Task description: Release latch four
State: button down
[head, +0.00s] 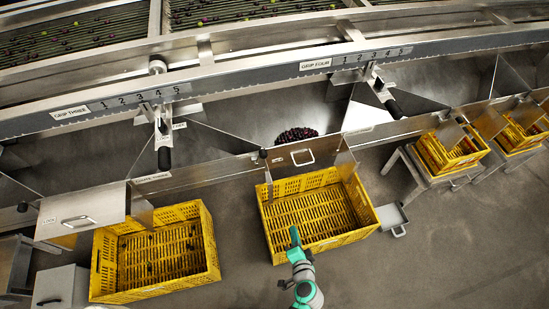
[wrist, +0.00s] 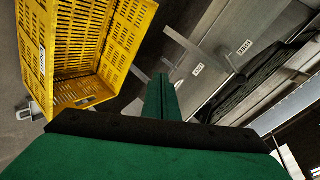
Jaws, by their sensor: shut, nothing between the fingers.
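My gripper (head: 294,234) is green and shut with nothing in it, in front of the middle yellow crate in the head view. Its closed fingers (wrist: 161,98) point up the middle of the wrist view. A lever with a black handle (head: 389,101) hangs under the rail by the GAP FOUR label (head: 316,64). A small dark knob (head: 263,154) stands at the left end of the middle metal flap (head: 320,152), which has a handle. No label reading latch four is legible, so I cannot tell which part is that latch. My gripper touches none of these in the head view.
The middle yellow crate (head: 370,216) looks empty; it also shows in the wrist view (wrist: 140,32). Another yellow crate (head: 212,250) stands left. Dark fruit (head: 296,134) lies in the chute behind the middle flap. Floor (head: 440,255) is clear at right.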

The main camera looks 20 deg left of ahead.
jog(key=w+a+r+t+y, duration=0.1)
jog(key=w+a+r+y, duration=0.1)
jog(key=w+r+y, duration=0.5)
jog(key=w+a+r+y, duration=0.1)
jog(key=w+a+r, duration=0.3)
jog(key=w, duration=0.6)
jog(key=w+a+r, duration=0.1)
jog(key=w+a, duration=0.3)
jog(key=a, duration=0.5)
jog(key=shift+w+a+r+m, duration=0.15)
jog(key=shift+w+m, duration=0.15)
jog(key=shift+w, duration=0.05)
